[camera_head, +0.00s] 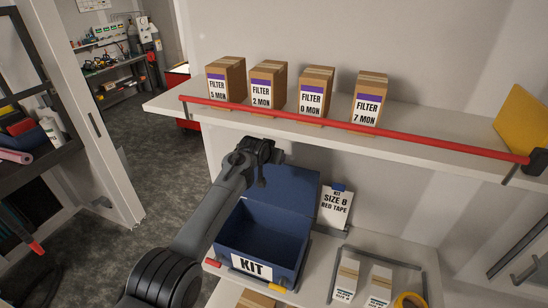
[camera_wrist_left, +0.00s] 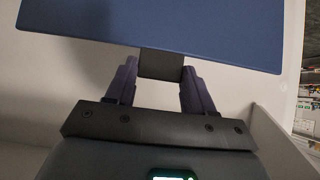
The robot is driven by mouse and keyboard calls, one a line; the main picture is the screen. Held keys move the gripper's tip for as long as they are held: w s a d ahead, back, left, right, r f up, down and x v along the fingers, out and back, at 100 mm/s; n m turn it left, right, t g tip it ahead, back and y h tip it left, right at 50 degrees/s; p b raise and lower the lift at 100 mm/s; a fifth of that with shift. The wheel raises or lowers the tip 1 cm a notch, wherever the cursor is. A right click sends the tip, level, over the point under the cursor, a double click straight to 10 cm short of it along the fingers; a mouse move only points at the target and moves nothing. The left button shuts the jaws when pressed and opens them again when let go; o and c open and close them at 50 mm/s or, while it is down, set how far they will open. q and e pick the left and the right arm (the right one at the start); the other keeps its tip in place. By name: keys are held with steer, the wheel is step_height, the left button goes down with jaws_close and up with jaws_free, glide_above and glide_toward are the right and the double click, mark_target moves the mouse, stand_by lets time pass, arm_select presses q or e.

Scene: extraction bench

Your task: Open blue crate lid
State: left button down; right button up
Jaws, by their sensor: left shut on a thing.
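The blue crate (camera_head: 288,242) stands on the lower shelf with a KIT label on its front. Its blue lid (camera_head: 292,190) is raised at the back, and the crate's inside shows and looks empty. My left gripper (camera_head: 262,152) is at the lid's upper edge in the head view, its arm passing over the crate's left side. In the left wrist view the fingers (camera_wrist_left: 159,74) are shut on a dark tab (camera_wrist_left: 161,63) at the edge of the blue lid (camera_wrist_left: 165,27). The arm hides part of the crate's left side. My right gripper is not in view.
A red rail (camera_head: 370,132) runs along the upper shelf's front edge, close above the gripper. Several filter boxes (camera_head: 312,95) stand behind it. A sign (camera_head: 337,207) stands right of the lid. A rack with small white boxes (camera_head: 378,285) and yellow tape (camera_head: 409,300) are at lower right.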

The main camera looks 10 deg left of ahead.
arm_select(q)
steer(key=shift+r, duration=0.2)
steer(key=c, duration=0.5)
jaws_free()
steer(key=shift+o, duration=0.5)
steer(key=shift+f, duration=0.15)
steer(key=shift+s+a, duration=0.1)
steer(key=shift+s, duration=0.05)
steer(key=b+v, duration=0.2)
steer(key=v, duration=0.8)
steer(key=shift+s+r, duration=0.15)
steer(key=shift+r, duration=0.1)
